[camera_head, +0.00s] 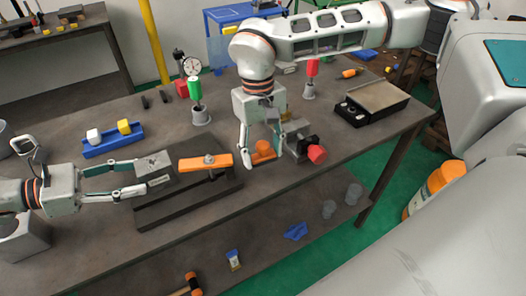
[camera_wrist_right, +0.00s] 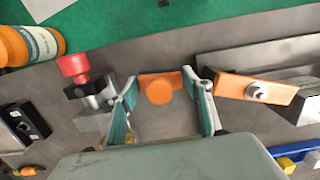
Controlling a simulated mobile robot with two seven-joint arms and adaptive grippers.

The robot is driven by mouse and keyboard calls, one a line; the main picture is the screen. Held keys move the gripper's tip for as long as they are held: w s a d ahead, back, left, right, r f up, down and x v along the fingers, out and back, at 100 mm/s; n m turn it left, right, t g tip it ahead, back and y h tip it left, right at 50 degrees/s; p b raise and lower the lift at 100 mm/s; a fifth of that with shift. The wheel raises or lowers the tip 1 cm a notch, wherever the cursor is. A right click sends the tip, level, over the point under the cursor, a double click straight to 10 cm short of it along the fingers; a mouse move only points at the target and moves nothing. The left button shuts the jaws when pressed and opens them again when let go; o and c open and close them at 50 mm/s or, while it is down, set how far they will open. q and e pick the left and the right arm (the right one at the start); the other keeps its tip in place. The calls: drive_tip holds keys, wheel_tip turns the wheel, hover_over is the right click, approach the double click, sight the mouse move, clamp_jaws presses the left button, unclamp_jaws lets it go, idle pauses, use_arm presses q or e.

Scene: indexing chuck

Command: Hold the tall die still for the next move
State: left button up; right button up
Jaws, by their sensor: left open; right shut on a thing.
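I cannot tell for sure which piece is the tall die. My right gripper (camera_head: 262,150) is shut on an orange piece (camera_head: 263,149) with a round end, at table height. In the right wrist view this orange piece (camera_wrist_right: 158,88) sits between the fingertips. My left gripper (camera_head: 147,176) is open, its fingers pointing right at a grey block (camera_head: 155,161) on a dark base plate (camera_head: 170,212). Its fingertips are at the block's left side; contact cannot be told. An orange bar (camera_head: 205,162) with a metal knob lies right of the block.
A red-knobbed clamp (camera_head: 316,154) stands just right of my right gripper. A blue tray (camera_head: 112,145) with a white and a yellow cube is at the back left. A green-topped post (camera_head: 195,88), a dial gauge (camera_head: 191,66) and a black box (camera_head: 372,100) stand farther back.

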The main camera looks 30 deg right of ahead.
sight(152, 175)
use_arm(q)
drive_tip(key=x, duration=0.3)
drive_tip(key=shift+d+f+b, duration=0.1)
drive_tip(key=shift+d+b, duration=0.05)
drive_tip(key=shift+b, duration=0.2)
use_arm(e)
drive_tip(key=shift+f, duration=0.35)
use_arm(q)
drive_tip(key=shift+x, duration=0.85)
use_arm(e)
drive_tip(key=shift+f, duration=0.15)
use_arm(q)
drive_tip(key=shift+c, duration=0.4)
drive_tip(key=c, duration=1)
drive_tip(key=shift+f, duration=0.15)
use_arm(e)
drive_tip(key=shift+f, duration=0.15)
